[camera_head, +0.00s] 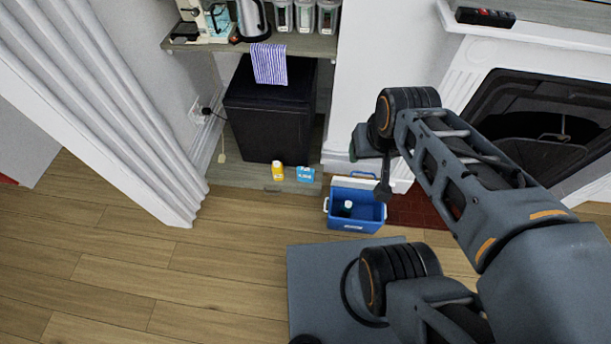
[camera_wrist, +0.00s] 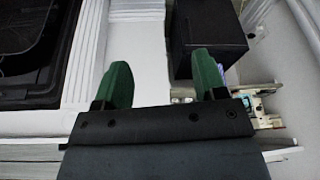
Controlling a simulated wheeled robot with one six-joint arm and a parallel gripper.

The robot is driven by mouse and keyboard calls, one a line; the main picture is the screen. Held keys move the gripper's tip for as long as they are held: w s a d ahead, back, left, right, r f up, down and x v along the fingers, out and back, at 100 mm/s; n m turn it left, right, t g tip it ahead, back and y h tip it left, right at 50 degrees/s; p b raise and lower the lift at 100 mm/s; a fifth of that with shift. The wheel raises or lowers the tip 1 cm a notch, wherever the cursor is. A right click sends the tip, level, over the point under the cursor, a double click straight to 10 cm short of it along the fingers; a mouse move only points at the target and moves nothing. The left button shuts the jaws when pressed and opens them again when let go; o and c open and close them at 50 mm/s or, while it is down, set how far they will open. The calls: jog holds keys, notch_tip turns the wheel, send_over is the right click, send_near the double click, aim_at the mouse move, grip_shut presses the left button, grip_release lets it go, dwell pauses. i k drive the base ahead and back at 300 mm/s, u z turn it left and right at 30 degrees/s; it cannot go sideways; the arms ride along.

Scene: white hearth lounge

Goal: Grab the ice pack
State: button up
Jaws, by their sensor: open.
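A small light-blue pack (camera_head: 305,174), which looks like the ice pack, stands on the low wooden ledge below the black box-shaped appliance in the head view. It is just right of a yellow bottle (camera_head: 277,171). I do not see it in the wrist view. My gripper shows two green fingers spread apart with nothing between them (camera_wrist: 162,82). In the head view my gripper is mostly hidden behind the wrist, above and right of the pack and apart from it.
A blue open cooler (camera_head: 352,224) with a bottle (camera_head: 346,208) inside stands on the floor right of the pack. The black appliance (camera_head: 268,115) is behind the ledge, under a shelf (camera_head: 300,46) with a striped cloth (camera_head: 269,64). A fireplace (camera_head: 545,110) is right. The wooden floor left is clear.

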aim_at(304, 174)
jog(key=k, duration=0.5)
jog(key=u, duration=0.75)
jog(key=i, duration=0.75)
jog(key=z, duration=0.7)
jog(key=i, duration=0.4)
jog(key=z, duration=0.05)
